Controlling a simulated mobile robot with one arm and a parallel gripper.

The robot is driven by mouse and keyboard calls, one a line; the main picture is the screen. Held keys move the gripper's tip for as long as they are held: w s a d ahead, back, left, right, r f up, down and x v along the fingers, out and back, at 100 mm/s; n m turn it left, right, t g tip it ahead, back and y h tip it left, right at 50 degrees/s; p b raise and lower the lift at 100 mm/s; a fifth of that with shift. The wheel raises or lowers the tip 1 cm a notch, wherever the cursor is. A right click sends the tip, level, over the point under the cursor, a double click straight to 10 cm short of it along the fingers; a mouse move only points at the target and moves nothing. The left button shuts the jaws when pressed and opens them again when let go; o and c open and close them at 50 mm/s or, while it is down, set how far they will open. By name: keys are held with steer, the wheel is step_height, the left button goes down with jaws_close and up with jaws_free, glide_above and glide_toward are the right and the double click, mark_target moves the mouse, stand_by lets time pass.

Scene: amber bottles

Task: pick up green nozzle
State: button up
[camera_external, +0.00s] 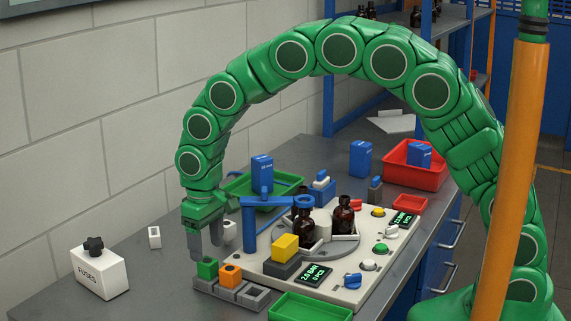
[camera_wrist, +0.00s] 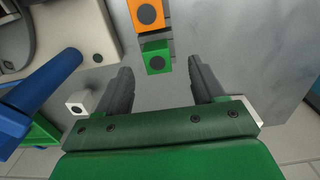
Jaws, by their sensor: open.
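The green nozzle (camera_external: 207,268) is a small green block with a dark round hole in its top. It sits in the end slot of a low grey holder (camera_external: 257,298). In the wrist view the green nozzle (camera_wrist: 156,57) lies between and just beyond my two fingertips. My gripper (camera_external: 206,252) points down, just above the green nozzle. Its fingers are spread apart with nothing between them in the wrist view (camera_wrist: 161,68). I cannot tell whether a finger touches the nozzle.
An orange nozzle (camera_external: 230,275) sits beside the green one; it also shows in the wrist view (camera_wrist: 147,14). A blue post (camera_external: 249,228), a yellow block (camera_external: 285,247) and amber bottles (camera_external: 343,216) stand nearby. A white fuse box (camera_external: 99,274) is at left. Bare table lies between.

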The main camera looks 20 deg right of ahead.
mark_target(209, 261)
steer(key=shift+w+d+f, duration=0.1)
steer(key=shift+w+f, duration=0.05)
steer(key=shift+f, duration=2.95)
steer(key=c, duration=1)
steer(key=shift+c, duration=0.2)
steer(key=shift+r, duration=0.15)
